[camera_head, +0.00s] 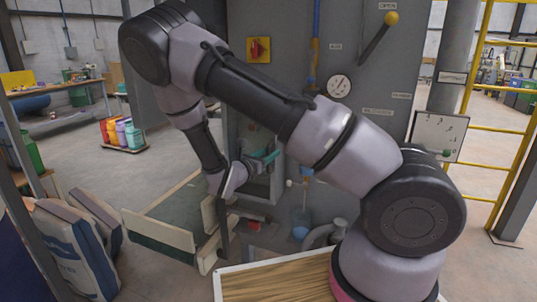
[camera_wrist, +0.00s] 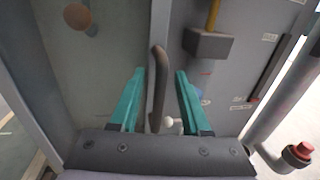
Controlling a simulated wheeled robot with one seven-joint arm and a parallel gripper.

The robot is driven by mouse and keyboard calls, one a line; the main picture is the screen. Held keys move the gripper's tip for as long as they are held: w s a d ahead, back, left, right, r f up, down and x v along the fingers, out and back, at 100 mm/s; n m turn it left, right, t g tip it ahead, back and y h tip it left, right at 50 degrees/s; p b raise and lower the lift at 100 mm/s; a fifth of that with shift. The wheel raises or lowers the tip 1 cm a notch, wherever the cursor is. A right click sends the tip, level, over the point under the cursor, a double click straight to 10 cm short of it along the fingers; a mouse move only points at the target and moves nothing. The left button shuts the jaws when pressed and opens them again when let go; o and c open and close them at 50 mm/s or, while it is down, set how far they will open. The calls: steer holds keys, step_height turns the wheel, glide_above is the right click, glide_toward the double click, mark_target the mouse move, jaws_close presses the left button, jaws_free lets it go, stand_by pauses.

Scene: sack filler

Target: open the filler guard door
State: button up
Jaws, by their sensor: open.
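In the wrist view, a grey panel (camera_wrist: 95,85), which looks like the guard door, fills the left side. A brownish upright bar handle (camera_wrist: 157,85) stands along its right edge. My gripper (camera_wrist: 160,72) is open, with one teal finger to each side of the handle in the picture. The handle lies between the fingers with gaps on both sides; I cannot tell whether they reach fully around it. In the head view, my gripper (camera_head: 265,158) is at the front of the grey filler cabinet (camera_head: 300,75). My arm hides much of the door, and the handle cannot be made out there.
A yellow-knobbed lever (camera_head: 391,18), a gauge (camera_head: 339,86) and a red-and-yellow switch (camera_head: 258,50) are on the cabinet. A low frame (camera_head: 160,232) stands in front, with sacks (camera_head: 72,250) at left. A yellow railing (camera_head: 497,128) is at right. Floor shows beyond the sacks.

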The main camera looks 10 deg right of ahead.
jaws_close()
stand_by(1.4)
